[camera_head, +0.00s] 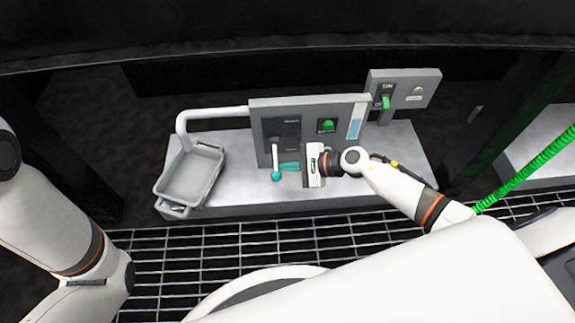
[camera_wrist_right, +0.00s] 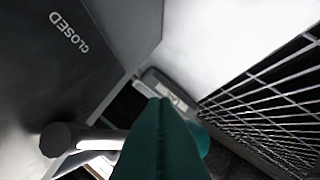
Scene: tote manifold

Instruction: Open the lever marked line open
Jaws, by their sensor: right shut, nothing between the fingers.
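The lever (camera_head: 275,158) has a pale handle with a teal ball knob. It hangs down from a dark plate (camera_head: 283,128) on the grey panel (camera_head: 262,150). Marks on the plate are too small to read in the head view. In the right wrist view the lever's rod (camera_wrist_right: 75,138) lies at lower left, and its knob (camera_wrist_right: 201,139) shows partly behind my fingers. The word CLOSED is on the dark plate (camera_wrist_right: 40,70). My right gripper (camera_head: 283,166) has teal fingers, shut and empty, just right of the lever; I cannot tell whether they touch it.
A grey tote (camera_head: 190,178) stands left of the panel, under a white pipe (camera_head: 205,113). A green knob (camera_head: 327,125) is on the panel. A smaller panel (camera_head: 425,85) with a green switch (camera_head: 385,101) stands behind right. Metal grating (camera_head: 180,250) lies in front.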

